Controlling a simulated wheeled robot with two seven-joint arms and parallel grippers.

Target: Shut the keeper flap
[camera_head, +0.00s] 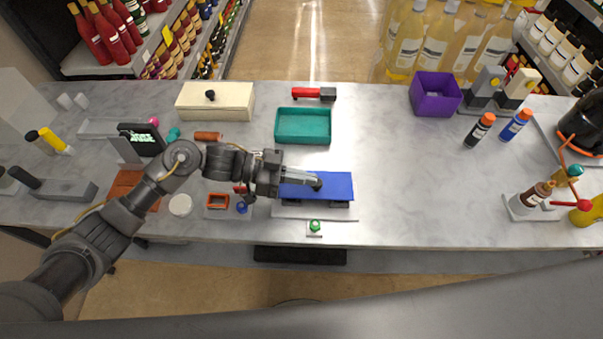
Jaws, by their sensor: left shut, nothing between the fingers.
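A blue flat panel (335,185), which looks like the keeper flap, lies roughly level over dark supports on a pale grey base plate (290,212) near the front of the counter. My left gripper (316,183) comes in from the left with its fingers shut and empty. Its fingertips are over the middle of the blue panel; whether they touch it I cannot tell. The gripper covers part of the panel's left half. Any hinge or catch is too small to make out. My right gripper is not in view.
A green button (314,226) sits in front of the base plate. A teal tray (303,139) and a cream box (188,107) stand behind. A small orange frame (217,207) and a blue knob (242,207) are close left. The counter right of the panel is clear.

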